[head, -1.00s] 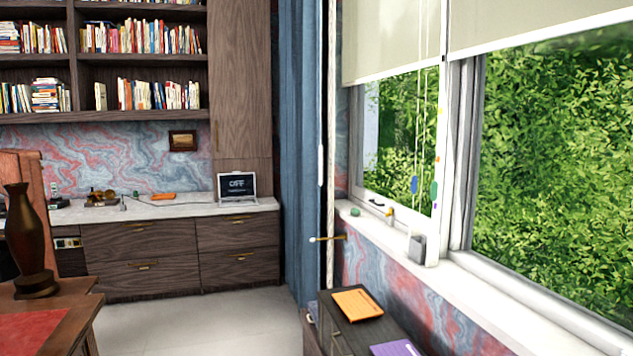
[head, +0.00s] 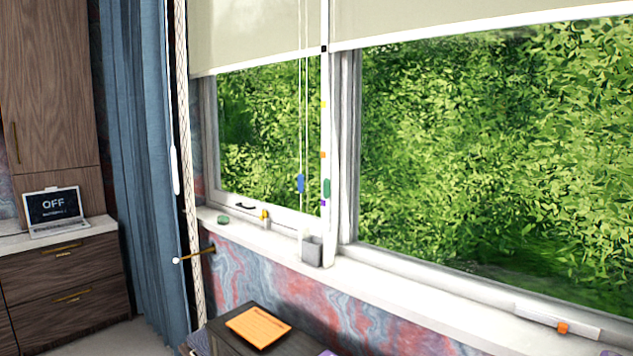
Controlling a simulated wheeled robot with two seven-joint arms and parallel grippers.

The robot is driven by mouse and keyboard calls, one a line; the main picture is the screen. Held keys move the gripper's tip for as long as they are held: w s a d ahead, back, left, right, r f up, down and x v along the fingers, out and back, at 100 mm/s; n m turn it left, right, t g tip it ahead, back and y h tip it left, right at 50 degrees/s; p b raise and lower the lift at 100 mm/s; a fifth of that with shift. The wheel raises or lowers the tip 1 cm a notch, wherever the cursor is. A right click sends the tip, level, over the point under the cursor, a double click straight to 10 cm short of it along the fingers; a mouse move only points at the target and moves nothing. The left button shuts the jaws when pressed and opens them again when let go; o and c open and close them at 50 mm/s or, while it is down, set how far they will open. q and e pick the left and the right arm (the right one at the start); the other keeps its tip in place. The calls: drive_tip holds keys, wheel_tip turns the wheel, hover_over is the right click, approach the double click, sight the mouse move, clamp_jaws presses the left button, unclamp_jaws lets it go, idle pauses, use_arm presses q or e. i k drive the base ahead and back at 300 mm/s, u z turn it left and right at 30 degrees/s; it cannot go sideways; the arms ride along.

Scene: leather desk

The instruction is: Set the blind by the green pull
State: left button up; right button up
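The green pull (head: 326,188) hangs against the white post between the two window panes, at the lower end of its run. A blue pull (head: 301,183) hangs on cords just to its left. The left blind (head: 258,32) is lowered over the top of the left pane. The right blind (head: 430,18) covers a thin strip at the top of the right pane. Small yellow, orange and purple marks sit on the post (head: 324,120) near the green pull. Neither gripper shows in the head view.
A windowsill (head: 390,295) runs below the panes, with a grey cup (head: 312,250), a green item (head: 222,220) and a white-and-orange item (head: 557,325). A dark cabinet with an orange notepad (head: 258,327) stands below. A blue curtain (head: 145,150) and a laptop (head: 55,210) are at left.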

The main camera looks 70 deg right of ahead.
sight(326, 183)
drive_tip(key=z, duration=0.7)
drive_tip(key=i, duration=0.8)
drive_tip(key=z, duration=0.9)
